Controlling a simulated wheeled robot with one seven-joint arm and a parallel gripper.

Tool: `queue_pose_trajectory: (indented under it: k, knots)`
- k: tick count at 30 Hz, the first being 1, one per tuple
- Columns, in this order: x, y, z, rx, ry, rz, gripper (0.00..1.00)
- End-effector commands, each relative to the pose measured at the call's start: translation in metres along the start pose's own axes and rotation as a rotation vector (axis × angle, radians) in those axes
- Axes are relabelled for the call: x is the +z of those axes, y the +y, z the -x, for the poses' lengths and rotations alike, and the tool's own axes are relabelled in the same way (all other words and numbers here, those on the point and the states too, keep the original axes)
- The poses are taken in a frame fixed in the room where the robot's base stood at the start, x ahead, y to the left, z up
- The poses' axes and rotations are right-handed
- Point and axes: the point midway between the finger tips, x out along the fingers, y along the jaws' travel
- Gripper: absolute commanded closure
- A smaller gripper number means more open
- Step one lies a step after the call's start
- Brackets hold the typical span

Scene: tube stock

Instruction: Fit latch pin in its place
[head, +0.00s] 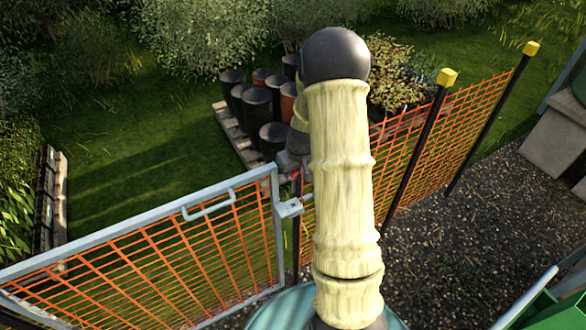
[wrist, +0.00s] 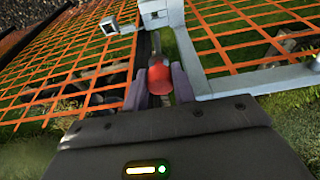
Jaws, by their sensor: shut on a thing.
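My gripper (wrist: 159,86) is shut on the latch pin's red knob (wrist: 159,74), which sits between its two fingers in the wrist view. In the head view a small spot of red (head: 295,174) shows beside my gripper, just above the gate's latch. The grey latch bracket (head: 290,208) is on the upright of the gate frame. In the wrist view a square grey bracket with a dark opening (wrist: 155,14) lies beyond the knob. The pin appears apart from the bracket. My arm hides part of the post side.
The grey gate (head: 140,235) with orange mesh spans the lower left, with a handle (head: 208,204) on its top rail. An orange mesh fence on black posts (head: 415,150) runs right. Dark drums (head: 257,106) stand on a pallet behind. Gravel lies at right.

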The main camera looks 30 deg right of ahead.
Motion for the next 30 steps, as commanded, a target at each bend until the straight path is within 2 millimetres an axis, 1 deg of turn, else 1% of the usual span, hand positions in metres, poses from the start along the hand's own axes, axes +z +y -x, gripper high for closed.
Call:
queue_pose_trajectory:
  k: [5, 19, 24, 30]
  knots:
    - [0.003, 0.0, -0.009, 0.0, 0.0, 0.0, 0.97]
    - [0.014, -0.001, -0.05, 0.0, 0.0, 0.0, 0.97]
    - [0.015, -0.001, -0.056, 0.0, 0.0, 0.0, 0.97]
    - [0.015, 0.0, -0.056, 0.0, 0.0, 0.0, 0.97]
